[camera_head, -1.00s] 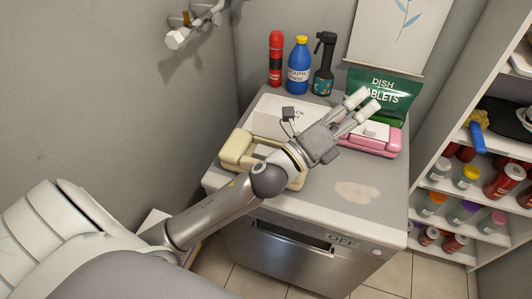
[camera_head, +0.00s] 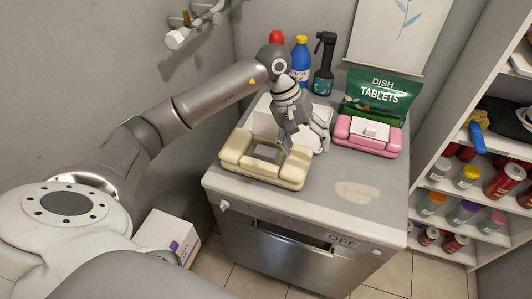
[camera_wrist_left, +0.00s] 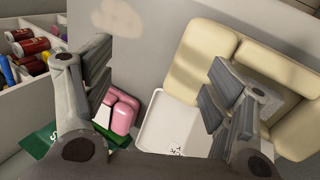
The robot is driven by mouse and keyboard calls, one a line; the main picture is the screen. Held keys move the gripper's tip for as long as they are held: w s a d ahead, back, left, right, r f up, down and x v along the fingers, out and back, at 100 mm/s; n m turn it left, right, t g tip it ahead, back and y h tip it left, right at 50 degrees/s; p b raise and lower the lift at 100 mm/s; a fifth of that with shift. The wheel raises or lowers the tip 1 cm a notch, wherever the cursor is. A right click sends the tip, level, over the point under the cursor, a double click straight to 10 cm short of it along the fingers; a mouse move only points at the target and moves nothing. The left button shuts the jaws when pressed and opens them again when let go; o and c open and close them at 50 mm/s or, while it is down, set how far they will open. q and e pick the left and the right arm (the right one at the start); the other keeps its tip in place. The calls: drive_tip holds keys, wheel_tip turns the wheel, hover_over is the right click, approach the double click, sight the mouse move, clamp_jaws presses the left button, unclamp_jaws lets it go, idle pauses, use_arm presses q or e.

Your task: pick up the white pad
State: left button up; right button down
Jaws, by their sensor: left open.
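The white pad (camera_head: 370,129) lies on the pink holder (camera_head: 366,147) at the right of the appliance top. In the left wrist view the pink holder (camera_wrist_left: 121,114) is partly hidden by a finger, with a small white part (camera_wrist_left: 103,116) beside it. My left gripper (camera_head: 306,147) is open and points down beside the cream holder (camera_head: 235,155), left of the pink one and apart from the white pad. The cream holder carries a grey pad (camera_head: 267,152). In the left wrist view my left gripper (camera_wrist_left: 160,78) has its fingers spread. My right gripper is not in view.
A white tray (camera_wrist_left: 170,124) lies behind the cream holder. A green dish tablets bag (camera_head: 380,95), a black spray bottle (camera_head: 324,65) and a blue bottle (camera_head: 299,72) stand along the back. Shelves (camera_head: 465,200) stand at right.

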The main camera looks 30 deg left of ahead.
use_arm(q)
drive_tip(key=a+r+m+g+y, duration=0.15)
drive_tip(key=a+y, duration=0.35)
drive_tip(key=a, duration=0.7)
drive_tip(key=p, duration=0.2)
hover_over(266, 151)
drive_tip(key=f, duration=0.5)
drive_tip(key=shift+a, duration=0.2)
drive_tip(key=shift+d+f+p, duration=0.1)
drive_tip(key=shift+f+p, duration=0.25)
drive_tip(key=shift+f, duration=0.15)
wheel_tip(266, 151, down, 3)
drive_tip(key=shift+d+f+p, duration=0.1)
drive_tip(key=shift+p, duration=0.7)
drive_tip(key=shift+f, duration=0.5)
drive_tip(key=c, duration=0.5)
